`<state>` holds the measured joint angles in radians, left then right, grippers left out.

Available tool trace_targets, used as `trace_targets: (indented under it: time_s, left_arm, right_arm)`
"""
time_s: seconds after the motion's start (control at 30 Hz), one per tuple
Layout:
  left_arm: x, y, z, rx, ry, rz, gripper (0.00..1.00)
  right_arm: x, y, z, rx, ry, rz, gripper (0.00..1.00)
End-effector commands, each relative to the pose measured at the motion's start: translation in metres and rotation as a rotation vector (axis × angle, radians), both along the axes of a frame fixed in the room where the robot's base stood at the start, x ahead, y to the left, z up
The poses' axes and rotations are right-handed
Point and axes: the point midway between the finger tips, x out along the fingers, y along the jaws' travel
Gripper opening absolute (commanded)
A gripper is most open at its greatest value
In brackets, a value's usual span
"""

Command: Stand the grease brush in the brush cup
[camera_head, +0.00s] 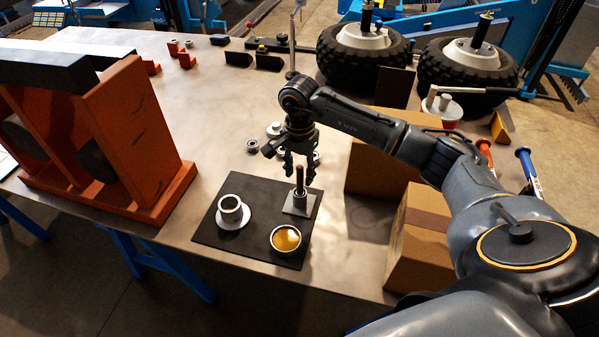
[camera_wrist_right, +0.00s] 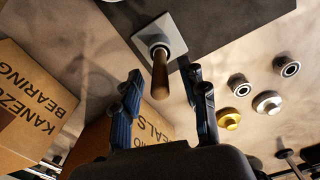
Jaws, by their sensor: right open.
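The grease brush (camera_head: 300,178) stands upright, its wooden handle up, in the brush cup (camera_head: 297,205), a narrow grey holder on a square base. Its lower end is hidden inside the cup. My right gripper (camera_head: 299,168) is just above and around the handle top, fingers pointing down. In the right wrist view, the brush handle (camera_wrist_right: 160,78) rises from the brush cup (camera_wrist_right: 173,27) between the spread fingers of the right gripper (camera_wrist_right: 164,82), with gaps beside it. The right gripper is open and holds nothing. My left gripper is not in view.
An orange frame (camera_head: 140,130) stands left. Several small metal parts lie behind the mat.

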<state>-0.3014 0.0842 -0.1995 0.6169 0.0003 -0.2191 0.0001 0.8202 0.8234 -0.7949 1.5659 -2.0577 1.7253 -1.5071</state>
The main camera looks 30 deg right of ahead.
Motion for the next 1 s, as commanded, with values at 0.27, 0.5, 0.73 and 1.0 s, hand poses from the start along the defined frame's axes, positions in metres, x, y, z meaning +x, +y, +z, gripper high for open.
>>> trace_targets:
  time_s: [0.27,0.5,0.73,1.0]
  left_arm:
    - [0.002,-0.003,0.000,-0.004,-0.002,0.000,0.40]
    - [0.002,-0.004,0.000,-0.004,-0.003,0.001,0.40]
    - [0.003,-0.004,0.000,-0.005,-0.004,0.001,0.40]
    - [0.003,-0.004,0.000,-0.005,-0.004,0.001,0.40]
  right_arm:
    - [0.001,-0.001,0.056,-0.001,-0.006,0.000,0.43]
    - [0.001,0.000,0.098,-0.002,-0.003,0.001,0.43]
    - [0.000,-0.001,0.112,-0.001,0.000,0.000,0.43]
    - [0.000,-0.001,0.113,-0.001,0.000,0.000,0.43]
